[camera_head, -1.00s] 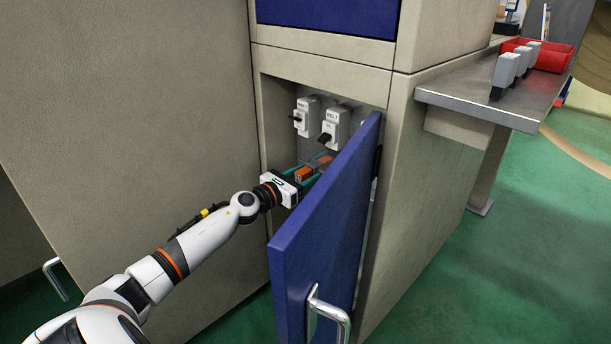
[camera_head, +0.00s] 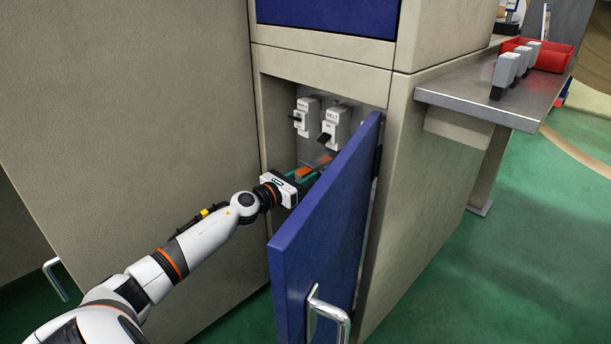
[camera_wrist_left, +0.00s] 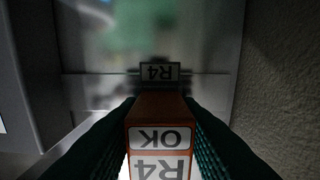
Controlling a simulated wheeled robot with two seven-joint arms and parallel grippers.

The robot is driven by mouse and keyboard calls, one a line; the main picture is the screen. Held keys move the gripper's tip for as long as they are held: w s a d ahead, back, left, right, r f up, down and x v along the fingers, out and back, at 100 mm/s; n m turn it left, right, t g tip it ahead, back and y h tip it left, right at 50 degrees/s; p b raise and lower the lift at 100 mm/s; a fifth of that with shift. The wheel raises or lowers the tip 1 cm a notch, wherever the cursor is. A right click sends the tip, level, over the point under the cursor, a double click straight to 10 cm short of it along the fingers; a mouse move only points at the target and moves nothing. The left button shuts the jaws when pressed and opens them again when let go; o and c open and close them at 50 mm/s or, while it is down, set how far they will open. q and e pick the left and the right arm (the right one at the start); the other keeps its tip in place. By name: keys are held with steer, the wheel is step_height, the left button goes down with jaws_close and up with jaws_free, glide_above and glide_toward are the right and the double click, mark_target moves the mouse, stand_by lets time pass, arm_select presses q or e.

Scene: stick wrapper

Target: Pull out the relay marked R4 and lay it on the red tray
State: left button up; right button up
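The orange relay (camera_wrist_left: 160,138) has white labels reading OK and R4, upside down in the left wrist view. A small R4 plate (camera_wrist_left: 160,72) is on the panel just beyond it. In the head view the relay (camera_head: 303,174) sits low inside the open cabinet. My left gripper (camera_head: 306,177) reaches into the cabinet, its dark green fingers closed against both sides of the relay. Whether the relay is still seated in its socket is hidden. The red tray (camera_head: 560,59) is on the metal shelf at the upper right. My right gripper is not in view.
The blue door (camera_head: 330,235) stands open just right of my left gripper and hides part of the interior. Two breaker switches (camera_head: 305,117) (camera_head: 335,128) are above the relay. Several grey blocks (camera_head: 506,73) stand on the metal shelf (camera_head: 465,98), in front of the tray.

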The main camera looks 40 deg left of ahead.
arm_select(q)
steer(key=o, duration=0.4)
steer(key=shift+c, duration=0.2)
steer(key=shift+s, duration=0.3)
steer(key=shift+s, duration=0.3)
jaws_close()
steer(key=shift+s+a, duration=0.15)
steer(key=shift+s, duration=0.7)
